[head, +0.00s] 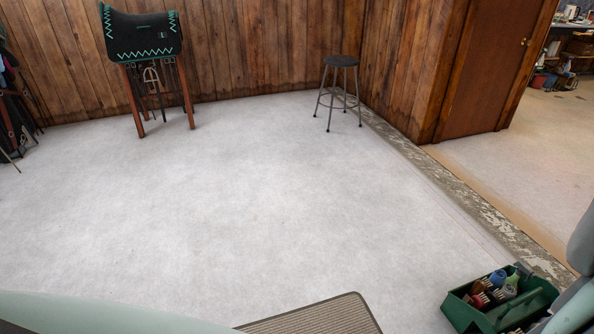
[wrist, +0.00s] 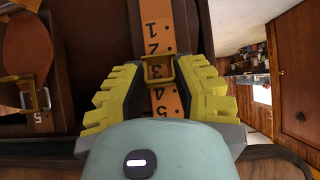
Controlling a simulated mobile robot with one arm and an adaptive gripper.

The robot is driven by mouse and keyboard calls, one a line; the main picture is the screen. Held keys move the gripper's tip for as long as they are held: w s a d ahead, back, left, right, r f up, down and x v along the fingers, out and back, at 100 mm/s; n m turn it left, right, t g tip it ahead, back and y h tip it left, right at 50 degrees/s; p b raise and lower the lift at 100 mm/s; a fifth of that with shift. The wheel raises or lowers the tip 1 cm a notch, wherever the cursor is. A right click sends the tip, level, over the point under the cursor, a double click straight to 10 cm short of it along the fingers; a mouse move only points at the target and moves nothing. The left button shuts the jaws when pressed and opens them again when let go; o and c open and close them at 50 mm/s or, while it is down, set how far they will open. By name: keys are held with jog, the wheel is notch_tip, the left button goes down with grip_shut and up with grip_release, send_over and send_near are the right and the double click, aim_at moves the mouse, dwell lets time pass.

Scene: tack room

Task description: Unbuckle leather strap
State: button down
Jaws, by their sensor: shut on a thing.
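The leather strap (wrist: 159,38) is a tan-orange band with black numbers and dots, in the wrist view. It runs down the middle of the picture through a brass buckle (wrist: 158,69). My gripper (wrist: 159,74), with yellow ribbed fingers, is shut on the strap at the buckle, one finger on each side. The lower end of the strap passes behind my gripper's pale green body and is hidden. A second strap (wrist: 30,45) with a similar brass buckle (wrist: 20,89) shows at the left of the wrist view. My gripper is not in the head view.
Dark brown leather lies around the straps. In the head view, a saddle pad stand (head: 143,38) and stool (head: 341,63) stand by the wood wall. A green tote (head: 468,312) of brushes sits at lower right, beside a dark-edged mat (head: 320,318). The middle floor is clear.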

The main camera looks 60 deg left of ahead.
jog(key=shift+w+r+g+y+p, duration=0.15)
jog(key=shift+r+g+y+p, duration=0.05)
jog(key=shift+r+g+p, duration=0.4)
jog(key=shift+w+r+g+y+p, duration=0.15)
jog(key=shift+r+g+y+p, duration=0.05)
jog(key=shift+r+g+p, duration=0.4)
jog(key=shift+w+r+g+y+p, duration=0.1)
jog(key=shift+r+g+y+p, duration=0.15)
jog(key=shift+g, duration=0.5)
jog(key=shift+r+g+y+p, duration=0.15)
jog(key=shift+g+p, duration=0.2)
jog(key=shift+g, duration=0.4)
jog(key=shift+f, duration=0.1)
jog(key=c, duration=1.2)
grip_release()
jog(key=o, duration=0.3)
jog(key=shift+w+d, duration=0.1)
jog(key=shift+w, duration=0.1)
jog(key=o, duration=0.3)
jog(key=shift+s, duration=0.1)
